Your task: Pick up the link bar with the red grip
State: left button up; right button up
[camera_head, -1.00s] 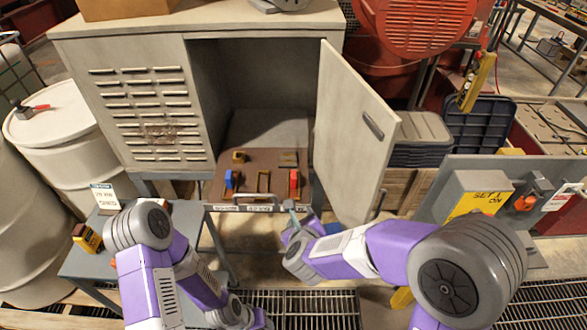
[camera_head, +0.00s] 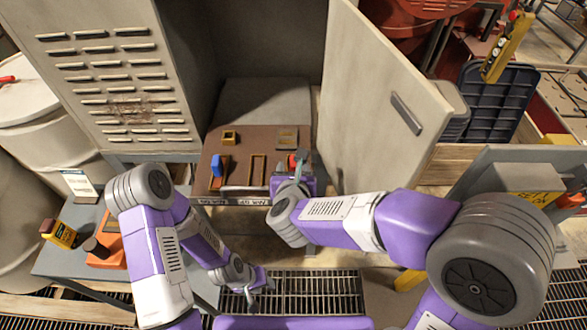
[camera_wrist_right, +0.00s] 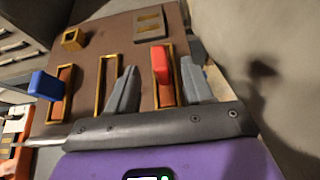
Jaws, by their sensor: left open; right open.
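The link bar's red grip (camera_wrist_right: 160,62) stands up from a yellow-framed slot on the brown board. In the right wrist view it lies between the two fingers of my open right gripper (camera_wrist_right: 157,85), nearer the right finger; I cannot tell whether they touch. In the head view the red grip (camera_head: 292,162) shows at the tip of my right gripper (camera_head: 299,166), partly hidden by it. My left gripper (camera_head: 258,286) is open and empty, low over the floor grating.
A blue grip (camera_wrist_right: 45,85) stands in the left slot of the brown board (camera_head: 238,142); the middle slot is empty. A small side table (camera_head: 60,262) carries an orange item (camera_head: 108,240).

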jog(key=x, duration=0.7)
jog(key=shift+r, duration=0.2)
grip_shut()
